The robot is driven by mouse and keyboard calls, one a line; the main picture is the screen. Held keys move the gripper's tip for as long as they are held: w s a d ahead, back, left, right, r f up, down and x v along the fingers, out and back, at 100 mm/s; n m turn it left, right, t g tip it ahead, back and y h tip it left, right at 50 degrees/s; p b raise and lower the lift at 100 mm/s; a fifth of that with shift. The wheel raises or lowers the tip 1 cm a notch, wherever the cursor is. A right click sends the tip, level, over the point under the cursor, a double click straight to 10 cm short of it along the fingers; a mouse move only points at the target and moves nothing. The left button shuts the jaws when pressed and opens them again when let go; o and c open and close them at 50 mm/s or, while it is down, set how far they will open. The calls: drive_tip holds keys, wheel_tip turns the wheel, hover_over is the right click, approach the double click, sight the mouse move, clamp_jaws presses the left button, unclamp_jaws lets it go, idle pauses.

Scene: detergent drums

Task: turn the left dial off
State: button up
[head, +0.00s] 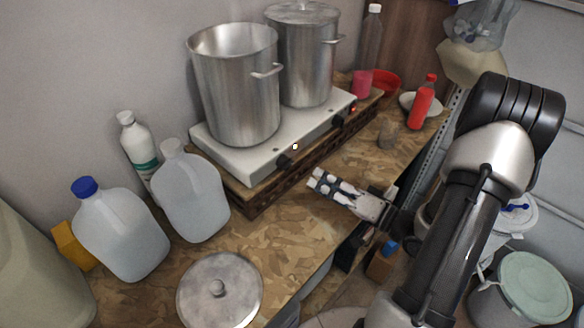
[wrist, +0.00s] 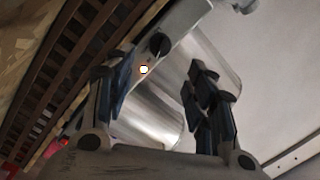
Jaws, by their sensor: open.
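The left dial (head: 285,160) is a black knob on the front face of the white two-burner hot plate (head: 230,165). A small bright lamp (head: 295,146) glows just right of it. The right dial (head: 338,120) is a similar black knob farther along, near a red lamp. My gripper (head: 318,180) is in front of and below the left dial, apart from it, with its jaws open and empty. In the wrist view a black dial (wrist: 158,45) shows beyond and between the two fingers, with the bright lamp (wrist: 144,69) close by.
Two steel pots (head: 235,90) stand on the hot plate, which rests on a slatted wooden crate (head: 258,197). Plastic jugs (head: 120,235) and a round metal lid (head: 220,290) are at left. A red bottle (head: 423,103) stands at right. The counter before the crate is mostly clear.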

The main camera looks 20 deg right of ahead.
sight(285, 164)
drive_tip(key=x, duration=1)
drive_tip(key=shift+b, duration=0.45)
drive_tip(key=c, duration=1.1)
